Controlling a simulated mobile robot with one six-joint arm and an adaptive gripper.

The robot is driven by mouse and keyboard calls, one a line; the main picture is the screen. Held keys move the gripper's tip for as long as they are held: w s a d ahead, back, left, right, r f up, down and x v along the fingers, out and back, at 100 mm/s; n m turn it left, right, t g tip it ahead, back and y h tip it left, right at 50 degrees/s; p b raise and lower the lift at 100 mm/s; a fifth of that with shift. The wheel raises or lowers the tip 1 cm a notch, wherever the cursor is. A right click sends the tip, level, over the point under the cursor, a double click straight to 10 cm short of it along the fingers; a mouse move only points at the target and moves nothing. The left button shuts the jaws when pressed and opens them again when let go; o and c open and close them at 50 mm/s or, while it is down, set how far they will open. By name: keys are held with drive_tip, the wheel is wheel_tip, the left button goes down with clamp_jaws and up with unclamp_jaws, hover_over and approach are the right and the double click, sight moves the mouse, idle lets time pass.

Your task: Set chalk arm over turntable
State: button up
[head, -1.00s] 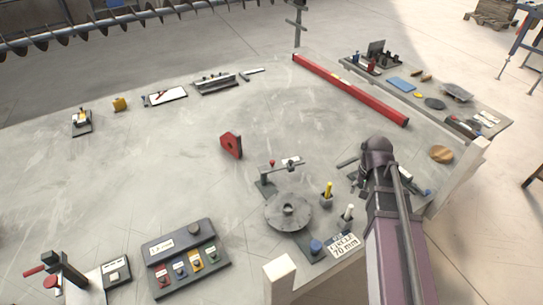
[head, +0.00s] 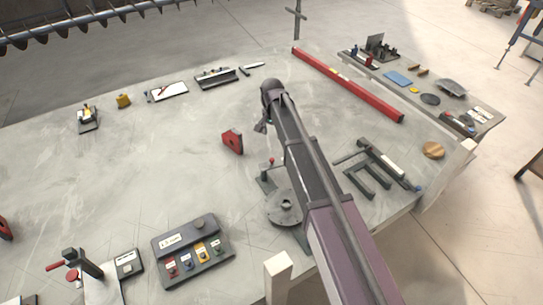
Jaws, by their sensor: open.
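The turntable (head: 284,209) is a round grey disc near the front of the bench, with its right side hidden behind my arm. The chalk arm (head: 265,184) stands on a dark base just behind the turntable, with a red knob on its post. My arm hides its swinging part, so I cannot tell where its tip points. My gripper (head: 260,127) is small and mostly hidden under the end of my arm, above the bench behind the chalk arm. It is open and appears apart from the chalk arm.
A red block (head: 232,141) lies left of my gripper. A control box (head: 193,251) with coloured buttons sits at the front. A long red bar (head: 347,84) lies at the back right. Dark brackets (head: 372,167) lie right of my arm. The bench's left middle is clear.

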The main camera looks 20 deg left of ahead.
sight(272, 159)
drive_tip(key=shift+a+f, duration=0.1)
drive_tip(key=shift+f, duration=0.05)
idle(0.3)
wheel_tip(272, 159, down, 14)
drive_tip(key=b, duration=1.3)
drive_tip(key=shift+r+b, duration=0.2)
drive_tip(key=shift+b, duration=0.2)
clamp_jaws()
